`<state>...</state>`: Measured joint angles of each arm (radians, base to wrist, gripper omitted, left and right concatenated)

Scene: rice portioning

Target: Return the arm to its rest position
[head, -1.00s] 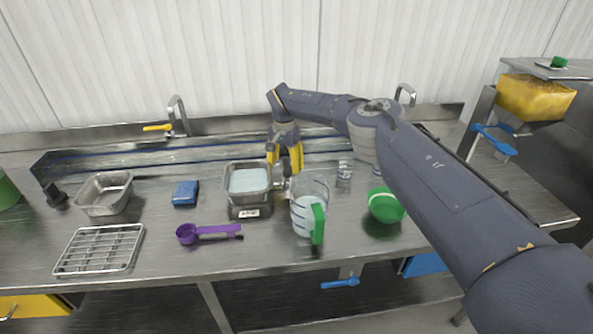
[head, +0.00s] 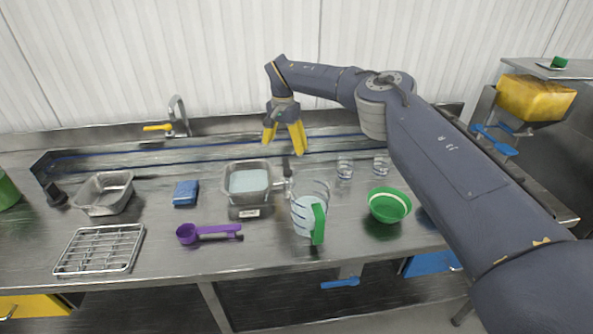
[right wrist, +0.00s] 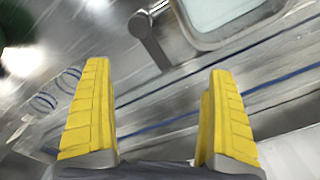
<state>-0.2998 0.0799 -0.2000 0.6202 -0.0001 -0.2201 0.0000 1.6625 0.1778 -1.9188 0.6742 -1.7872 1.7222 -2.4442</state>
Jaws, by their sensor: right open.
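My right gripper (head: 284,146) has yellow fingers spread apart with nothing between them. It hangs above the back of the steel counter, behind and above the metal pan (head: 249,197) on the scale. Its open fingers also show in the right wrist view (right wrist: 158,112), over the blue-striped back of the counter. My right arm (head: 440,150) reaches in from the lower right and bends at an elbow above the counter. My left gripper is not in view.
The pan holds pale contents. A clear jug with a green handle (head: 318,224), a green bowl (head: 376,214), two small glasses (head: 345,169), a purple scoop (head: 187,234), a blue sponge (head: 185,193), a wire rack (head: 75,267) and an empty tin (head: 90,207) stand around.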

